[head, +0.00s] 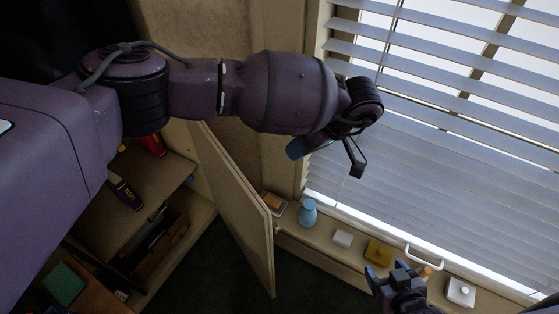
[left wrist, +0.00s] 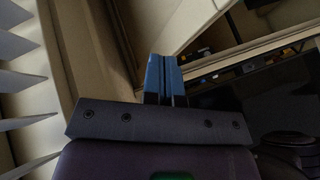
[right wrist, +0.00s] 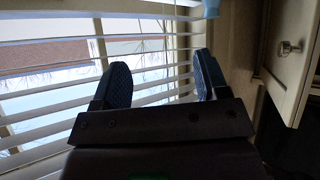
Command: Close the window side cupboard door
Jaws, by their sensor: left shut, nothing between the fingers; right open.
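The cream cupboard door (head: 236,200) stands ajar in the head view, swung out from the cupboard (head: 190,235) on the left, whose shelves and contents show. My left arm reaches across above the door. My left gripper (head: 298,147) is shut and empty, above and to the right of the door, near the window. In the left wrist view its blue fingers (left wrist: 164,76) are together, with a cream panel (left wrist: 185,22) beyond them. My right gripper (head: 390,274) is open and empty at the lower right, near the sill. Its spread fingers also show in the right wrist view (right wrist: 161,80).
The window sill holds a blue vase (head: 308,213), a white box (head: 343,238), a yellow block (head: 378,252) and another white item (head: 460,291). Window blinds (head: 440,150) rise behind them. A cream panel with a round knob (right wrist: 288,48) shows in the right wrist view.

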